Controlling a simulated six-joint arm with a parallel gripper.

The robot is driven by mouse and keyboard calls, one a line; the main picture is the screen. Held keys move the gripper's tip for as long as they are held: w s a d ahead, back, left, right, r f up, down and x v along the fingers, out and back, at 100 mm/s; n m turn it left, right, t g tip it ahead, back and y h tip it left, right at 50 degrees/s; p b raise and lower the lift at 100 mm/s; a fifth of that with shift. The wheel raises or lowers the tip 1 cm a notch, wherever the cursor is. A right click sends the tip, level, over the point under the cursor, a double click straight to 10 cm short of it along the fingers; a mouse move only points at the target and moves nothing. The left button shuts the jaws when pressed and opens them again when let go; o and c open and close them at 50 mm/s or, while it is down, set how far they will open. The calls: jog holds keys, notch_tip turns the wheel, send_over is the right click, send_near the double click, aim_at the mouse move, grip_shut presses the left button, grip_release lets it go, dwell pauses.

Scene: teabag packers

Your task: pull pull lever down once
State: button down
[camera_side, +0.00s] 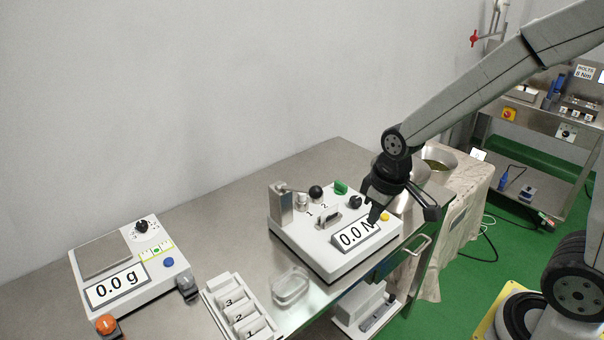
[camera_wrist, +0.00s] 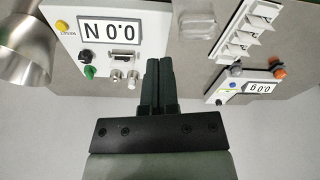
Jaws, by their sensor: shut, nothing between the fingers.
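The white force tester (camera_side: 325,255) with a "0.0 N" display stands on the steel table. A grey post (camera_side: 282,206) on its left back side carries a thin arm ending in a black ball (camera_side: 316,192), which looks like the pull lever; the ball is up, above the housing. My gripper (camera_side: 374,219) is shut and empty, in front of the right end of the display in the side view, apart from the ball. In the wrist view the shut fingers (camera_wrist: 158,64) lie beside the upside-down tester (camera_wrist: 105,35); the ball is not visible there.
The tester also has a green switch (camera_side: 341,187), a black knob (camera_side: 355,202) and a yellow button (camera_side: 384,216). A clear box (camera_side: 290,287), a numbered rack (camera_side: 235,309) and a "0.0 g" scale (camera_side: 133,270) stand left. A metal bowl (camera_wrist: 28,45) shows in the wrist view.

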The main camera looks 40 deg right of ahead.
jog(key=w+d+r+n+g, duration=0.15)
jog(key=w+r+n, duration=0.45)
jog(key=w, duration=0.6)
notch_tip(320, 180, up, 5)
jog(key=n+g+y, duration=0.2)
jog(key=n, duration=0.4)
send_over(302, 189)
jog(key=s+d, duration=0.2)
jog(key=d, duration=0.1)
jog(key=shift+w+d+r+n+g, duration=0.25)
jog(key=shift+w+r+n+g, duration=0.1)
jog(key=shift+r+n, duration=0.4)
jog(key=shift+w+d+r+n+g, duration=0.2)
jog(key=shift+w+r+n, duration=0.1)
jog(key=shift+r+n, duration=0.45)
jog(key=shift+f, duration=0.15)
jog(key=shift+f, duration=0.15)
jog(key=x, duration=1.3)
jog(key=shift+s+a+f, duration=0.15)
jog(key=shift+a+f, duration=0.05)
jog(key=shift+f, duration=0.15)
